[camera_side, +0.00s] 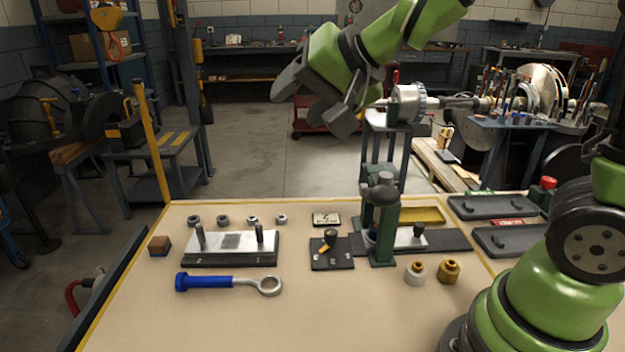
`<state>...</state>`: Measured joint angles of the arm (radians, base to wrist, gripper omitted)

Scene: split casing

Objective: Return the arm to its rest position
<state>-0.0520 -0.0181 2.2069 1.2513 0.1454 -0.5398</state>
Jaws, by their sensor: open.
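My gripper (314,108) is raised in the air, above and behind the far edge of the workbench (130,315). Its dark jaws point down and to the left. It is open, with nothing between the jaws, and it touches nothing on the bench. My green arm reaches up out of the top of the picture, and its base stands at the bench's right side.
On the bench are a plate with two upright pins (231,243), a blue-handled ring wrench (229,282), a green press (382,220), a small dark block (331,255), brass and silver fittings (449,271), several nuts and dark trays (491,206). The front left is clear.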

